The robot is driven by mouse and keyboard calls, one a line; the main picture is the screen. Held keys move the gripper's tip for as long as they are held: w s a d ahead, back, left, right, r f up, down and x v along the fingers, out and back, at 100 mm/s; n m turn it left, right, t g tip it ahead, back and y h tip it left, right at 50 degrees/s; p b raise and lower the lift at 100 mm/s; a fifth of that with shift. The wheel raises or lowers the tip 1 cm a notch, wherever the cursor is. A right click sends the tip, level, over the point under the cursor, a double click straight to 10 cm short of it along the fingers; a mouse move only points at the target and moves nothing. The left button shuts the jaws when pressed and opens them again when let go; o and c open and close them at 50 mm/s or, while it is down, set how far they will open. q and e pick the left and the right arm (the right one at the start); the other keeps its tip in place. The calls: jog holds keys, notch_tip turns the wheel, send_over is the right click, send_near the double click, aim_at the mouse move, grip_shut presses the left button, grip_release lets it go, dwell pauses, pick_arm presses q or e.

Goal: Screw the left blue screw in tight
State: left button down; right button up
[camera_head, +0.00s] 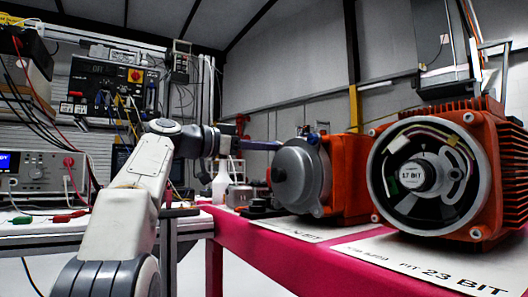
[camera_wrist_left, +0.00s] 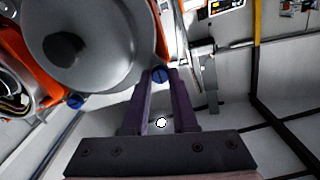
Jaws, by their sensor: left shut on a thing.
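The motor has a round grey cover (camera_head: 302,174) on an orange housing (camera_head: 349,172). My left gripper (camera_head: 279,146) reaches in from the left to the cover's upper left edge. In the left wrist view its two purple fingers (camera_wrist_left: 161,80) are closed around the left blue screw (camera_wrist_left: 160,75), which sits at the rim of the grey cover (camera_wrist_left: 85,40). In the head view this screw is hidden by the fingertips. Another blue screw (camera_wrist_left: 75,101) sits elsewhere on the rim, outside the fingers; a blue spot at the cover's top shows in the head view (camera_head: 312,138). My right gripper is not in view.
A larger orange motor (camera_head: 490,165) with an open encoder face stands to the right on the red table (camera_head: 262,247). A white bottle (camera_head: 220,182) and small dark parts are behind, near the cover. A bench with instruments (camera_head: 38,172) is at the left.

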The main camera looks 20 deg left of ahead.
pick_arm(q)
jog(key=m+b, duration=0.1)
jog(key=m, duration=0.8)
jog(key=shift+s+m, duration=0.1)
jog(key=shift+m, duration=4.1)
jog(key=c, duration=0.7)
grip_release()
